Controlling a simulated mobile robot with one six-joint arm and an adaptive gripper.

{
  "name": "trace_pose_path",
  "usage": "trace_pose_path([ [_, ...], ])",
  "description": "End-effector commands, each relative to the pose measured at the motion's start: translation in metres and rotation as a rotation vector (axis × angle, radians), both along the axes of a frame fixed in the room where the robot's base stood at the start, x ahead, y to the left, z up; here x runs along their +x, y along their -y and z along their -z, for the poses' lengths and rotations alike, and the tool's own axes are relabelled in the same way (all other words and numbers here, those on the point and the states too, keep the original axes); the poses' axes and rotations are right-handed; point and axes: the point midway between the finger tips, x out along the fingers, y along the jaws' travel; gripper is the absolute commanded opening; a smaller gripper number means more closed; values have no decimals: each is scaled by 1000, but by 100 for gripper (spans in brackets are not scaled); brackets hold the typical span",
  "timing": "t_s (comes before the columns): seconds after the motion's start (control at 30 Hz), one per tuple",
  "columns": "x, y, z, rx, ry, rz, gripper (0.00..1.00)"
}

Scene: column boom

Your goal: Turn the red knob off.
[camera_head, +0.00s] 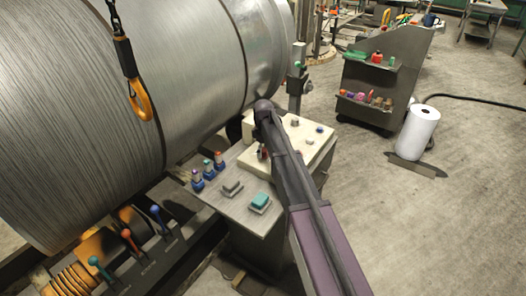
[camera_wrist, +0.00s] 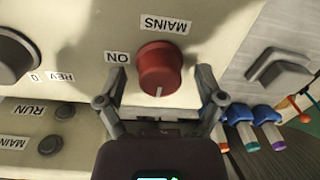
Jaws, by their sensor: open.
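The red knob (camera_wrist: 160,70) sits on a cream panel in the wrist view, below an upside-down MAINS label (camera_wrist: 168,25) and to the right of an ON label (camera_wrist: 117,58). A pale mark on the knob points toward the bottom of the picture. My gripper (camera_wrist: 160,84) is open, with one finger on each side of the knob; I cannot tell whether either finger touches it. In the head view my gripper (camera_head: 264,148) is at the cream control box (camera_head: 312,165), and my arm hides most of the knob there.
A black knob (camera_wrist: 14,58) and RUN and MAIN buttons are on the panel's left side. Blue-based switches (camera_wrist: 240,115) and a grey switch (camera_wrist: 282,66) stand to the right. An orange hook (camera_head: 142,100) hangs near the big steel roll (camera_head: 190,60).

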Motion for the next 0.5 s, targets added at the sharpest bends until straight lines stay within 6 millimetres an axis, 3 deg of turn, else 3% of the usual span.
trace_pose_path([
  [0.5, 0, 0, 0, 0, 1, 81, 87],
])
